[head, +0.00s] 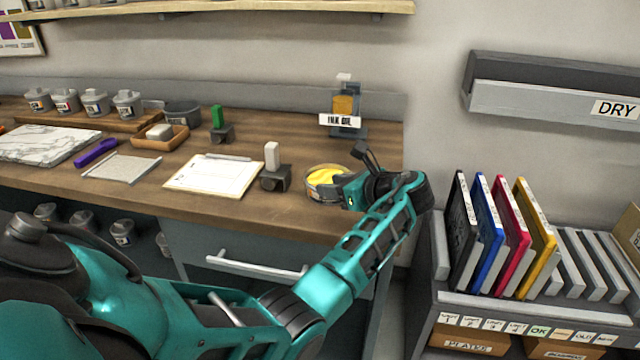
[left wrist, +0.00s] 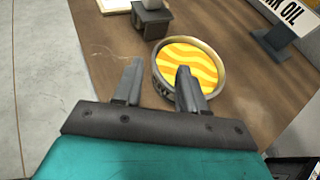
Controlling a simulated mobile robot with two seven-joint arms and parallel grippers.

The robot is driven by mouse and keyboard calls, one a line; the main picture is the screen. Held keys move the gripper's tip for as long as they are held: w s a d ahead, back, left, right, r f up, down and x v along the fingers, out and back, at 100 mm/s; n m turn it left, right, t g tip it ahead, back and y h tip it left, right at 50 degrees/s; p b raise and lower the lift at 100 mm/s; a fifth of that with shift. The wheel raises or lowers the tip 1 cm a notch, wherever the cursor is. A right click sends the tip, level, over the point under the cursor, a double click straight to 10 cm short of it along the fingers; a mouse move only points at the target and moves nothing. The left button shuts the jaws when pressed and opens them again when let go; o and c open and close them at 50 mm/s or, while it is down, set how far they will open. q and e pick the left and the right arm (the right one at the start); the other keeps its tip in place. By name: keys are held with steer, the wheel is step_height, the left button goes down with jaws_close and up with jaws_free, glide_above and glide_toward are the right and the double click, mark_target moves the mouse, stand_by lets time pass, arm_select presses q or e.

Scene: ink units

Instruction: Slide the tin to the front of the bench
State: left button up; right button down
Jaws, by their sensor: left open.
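The tin (head: 322,176) is round and shallow, with a metal rim and yellow contents. It sits on the wooden bench (head: 220,207) near its right end, a little back from the front edge. In the left wrist view the tin (left wrist: 190,52) shows wavy yellow and orange stripes. My left gripper (head: 346,188) is open at the tin's right side. In the left wrist view its fingers (left wrist: 159,68) are apart: one overlaps the tin's face, the other lies outside the rim over bare wood. I cannot tell whether they touch the tin. My right gripper is not in view.
A dark block with a white handle (head: 272,158) stands just left of the tin. A clipboard (head: 214,175) lies further left. An ink oil bottle (head: 346,105) stands behind. A rack of coloured plates (head: 500,235) is to the right, past a gap.

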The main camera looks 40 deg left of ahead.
arm_select(q)
steer(key=v, duration=0.6)
steer(key=shift+d, duration=0.2)
